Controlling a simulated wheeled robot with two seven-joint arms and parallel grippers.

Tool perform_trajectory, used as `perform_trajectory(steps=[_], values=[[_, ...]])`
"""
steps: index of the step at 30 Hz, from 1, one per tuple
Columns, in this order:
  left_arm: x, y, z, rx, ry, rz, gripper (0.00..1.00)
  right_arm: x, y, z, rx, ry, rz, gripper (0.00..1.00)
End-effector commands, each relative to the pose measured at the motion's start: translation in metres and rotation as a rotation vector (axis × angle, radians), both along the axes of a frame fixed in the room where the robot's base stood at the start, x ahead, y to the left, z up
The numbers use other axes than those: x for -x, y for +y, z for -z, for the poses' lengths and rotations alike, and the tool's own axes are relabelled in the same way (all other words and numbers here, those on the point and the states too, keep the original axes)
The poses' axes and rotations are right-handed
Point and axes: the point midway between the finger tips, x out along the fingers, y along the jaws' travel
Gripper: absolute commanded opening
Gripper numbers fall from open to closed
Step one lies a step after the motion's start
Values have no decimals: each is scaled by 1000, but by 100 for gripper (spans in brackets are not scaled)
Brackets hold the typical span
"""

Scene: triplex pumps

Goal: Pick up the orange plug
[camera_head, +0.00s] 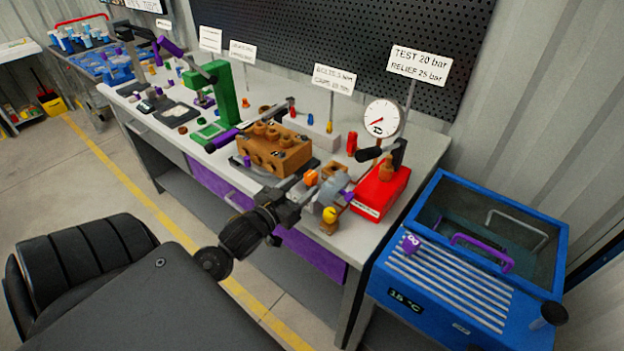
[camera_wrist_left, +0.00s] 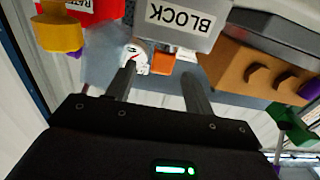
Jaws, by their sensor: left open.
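The orange plug (camera_head: 311,177) shows as a small orange piece near the bench's front edge, beside the brown pump block (camera_head: 275,152). In the left wrist view, an orange squarish piece (camera_wrist_left: 163,64) that looks like the plug sits beyond and between my fingers. My left gripper (camera_head: 302,190) is at the bench front, close to the plug. In the left wrist view, my left gripper (camera_wrist_left: 160,80) has its fingers apart with nothing between them. Whether a finger touches the plug cannot be told. My right gripper is not in view.
A grey block labelled BLOCK (camera_wrist_left: 188,20) stands close by. A yellow-topped brass piece (camera_head: 329,217) and a red test unit (camera_head: 381,192) are to the right, with a gauge (camera_head: 382,118) behind. A green press (camera_head: 222,95) stands left. A blue tank (camera_head: 470,260) is beside the bench.

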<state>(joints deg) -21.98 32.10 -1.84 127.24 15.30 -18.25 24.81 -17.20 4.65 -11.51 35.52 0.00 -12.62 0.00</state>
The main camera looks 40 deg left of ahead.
Motion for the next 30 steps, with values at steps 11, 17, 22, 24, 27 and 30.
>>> perform_trajectory(steps=[11, 17, 22, 24, 27, 30], values=[[-29, 3, -6, -1, 0, 0, 53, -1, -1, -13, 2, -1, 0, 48], [-52, 4, -3, 0, 1, 1, 53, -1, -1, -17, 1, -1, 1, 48], [-55, 4, -2, 0, 1, 1, 53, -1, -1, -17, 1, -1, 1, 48], [-54, 4, -2, 0, 1, 1, 53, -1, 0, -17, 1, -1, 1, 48], [-54, 4, -2, 0, 1, 1, 45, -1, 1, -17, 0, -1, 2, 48], [-54, 4, -2, 0, 2, 1, 32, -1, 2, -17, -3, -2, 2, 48]])
